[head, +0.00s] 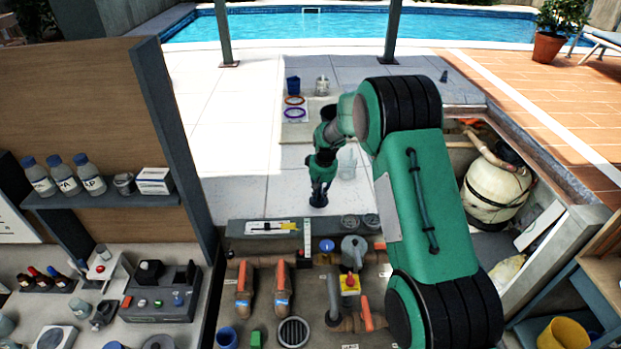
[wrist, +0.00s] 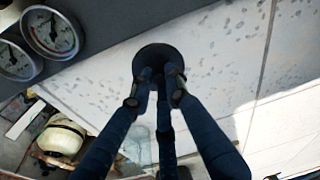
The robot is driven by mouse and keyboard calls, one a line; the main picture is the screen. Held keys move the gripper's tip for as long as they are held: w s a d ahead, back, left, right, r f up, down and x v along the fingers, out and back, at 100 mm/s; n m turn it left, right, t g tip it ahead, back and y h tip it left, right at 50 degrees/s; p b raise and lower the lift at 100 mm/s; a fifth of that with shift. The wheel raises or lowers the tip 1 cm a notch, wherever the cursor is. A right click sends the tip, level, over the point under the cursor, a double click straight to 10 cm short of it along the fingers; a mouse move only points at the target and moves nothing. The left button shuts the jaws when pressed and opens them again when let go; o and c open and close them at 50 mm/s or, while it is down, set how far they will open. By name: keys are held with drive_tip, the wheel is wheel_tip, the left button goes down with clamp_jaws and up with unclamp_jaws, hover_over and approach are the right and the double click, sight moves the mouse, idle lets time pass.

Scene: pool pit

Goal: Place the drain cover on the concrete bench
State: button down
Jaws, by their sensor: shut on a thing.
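My gripper (head: 320,188) points down over the pale paving behind the grey ledge. In the wrist view my gripper (wrist: 158,74) has its fingers closed on a dark round thing (wrist: 152,54). The same dark round thing (head: 318,201) shows just under the fingertips in the head view. I cannot tell whether it is the drain cover. A round slotted metal grate (head: 293,332) that looks like a drain cover lies at the front, apart from my gripper. It sits on a pale concrete-like surface (head: 268,318), possibly the concrete bench.
The grey ledge (head: 240,229) carries gauges (head: 350,222) and a tray. Orange-handled valves (head: 282,290) and pipes stand in front. A clear jar (head: 347,163), coloured rings (head: 295,113) and a blue cup (head: 293,85) stand beyond. A tall board (head: 165,125) rises at left; an open pit with a tank (head: 495,190) lies right.

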drive_tip(key=shift+w, duration=0.15)
drive_tip(key=shift+w+a+f+p, duration=0.25)
drive_tip(key=shift+w+a+p, duration=0.15)
drive_tip(key=shift+w, duration=2.2)
drive_tip(key=shift+w+a+f+p, duration=0.3)
drive_tip(key=shift+w+p, duration=0.2)
drive_tip(key=shift+w, duration=2.05)
drive_tip(key=shift+w+a+f+p, duration=0.2)
drive_tip(key=shift+w+a+p, duration=0.25)
drive_tip(key=shift+w, duration=2.15)
drive_tip(key=shift+f+p, duration=0.45)
drive_tip(key=shift+f, duration=1.3)
drive_tip(key=shift+f, duration=0.15)
drive_tip(key=c, duration=1.7)
unclamp_jaws()
drive_tip(key=shift+o, duration=0.2)
